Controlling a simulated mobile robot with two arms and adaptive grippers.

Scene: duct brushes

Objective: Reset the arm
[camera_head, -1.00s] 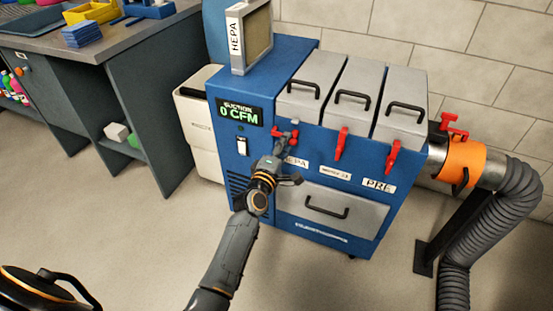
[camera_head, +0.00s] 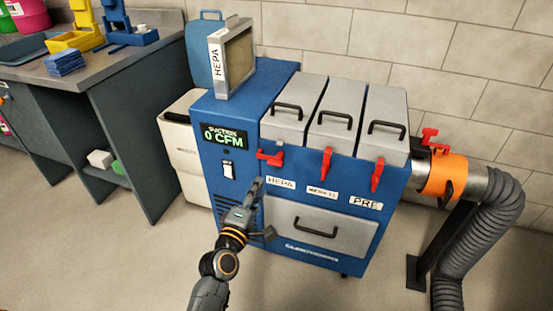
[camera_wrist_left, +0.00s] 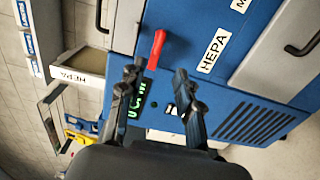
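My left gripper (camera_head: 256,188) is in front of the blue suction cabinet (camera_head: 234,107), below the red HEPA latch (camera_head: 270,158). In the left wrist view its two dark fingers (camera_wrist_left: 157,78) stand apart with nothing between them. The HEPA latch handle also shows beyond the fingertips in that view (camera_wrist_left: 157,48), apart from them. This latch lies sideways, while the middle latch (camera_head: 325,163) and the PRE latch (camera_head: 377,175) hang down. My right gripper is out of view.
A framed HEPA filter (camera_head: 240,62) stands on the cabinet. A workbench (camera_head: 130,60) with yellow and blue items is on the left. An orange collar (camera_head: 440,175) and grey hose (camera_head: 490,215) are on the right. The floor in front is clear.

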